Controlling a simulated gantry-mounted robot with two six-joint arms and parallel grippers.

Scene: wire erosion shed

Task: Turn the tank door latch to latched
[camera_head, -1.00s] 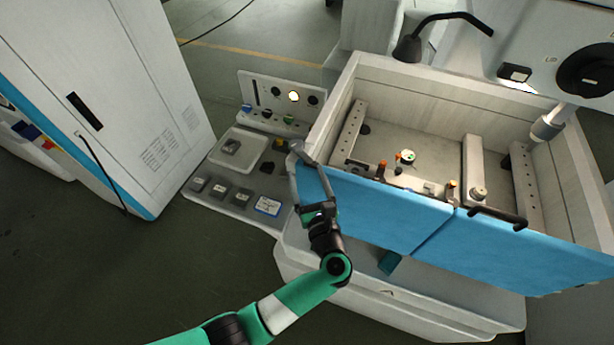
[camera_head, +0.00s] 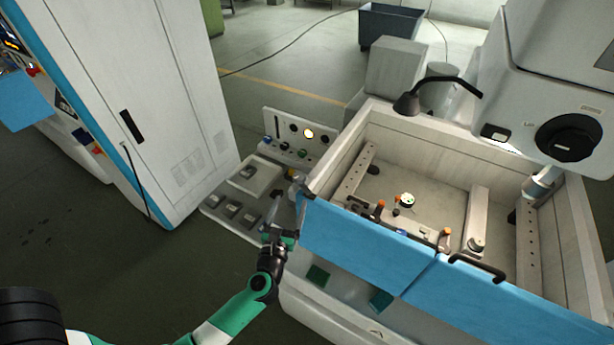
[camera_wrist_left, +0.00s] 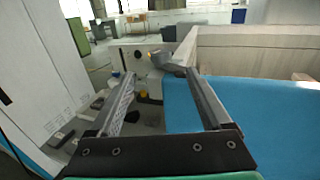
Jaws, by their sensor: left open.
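The tank (camera_head: 455,112) has blue doors across its front, with the left door panel (camera_head: 365,245) nearest my left gripper (camera_head: 286,192). A small grey piece with an orange-yellow spot, which looks like the door latch (camera_head: 294,177), is at the left end of the blue door. It also shows in the left wrist view (camera_wrist_left: 165,61), beyond and between my fingertips, close to the right one. My left gripper (camera_wrist_left: 160,74) is open, its fingers spread, with nothing seen held. Whether the latch touches a finger, and its exact turn, I cannot tell. My right gripper is not in view.
A control console (camera_head: 230,212) with buttons and a lit lamp stands left of the tank. A white cabinet (camera_head: 165,100) is farther left. A black door handle (camera_head: 478,268) sticks up on the right door panel. Clamps and parts lie inside the tank. Open floor lies at lower left.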

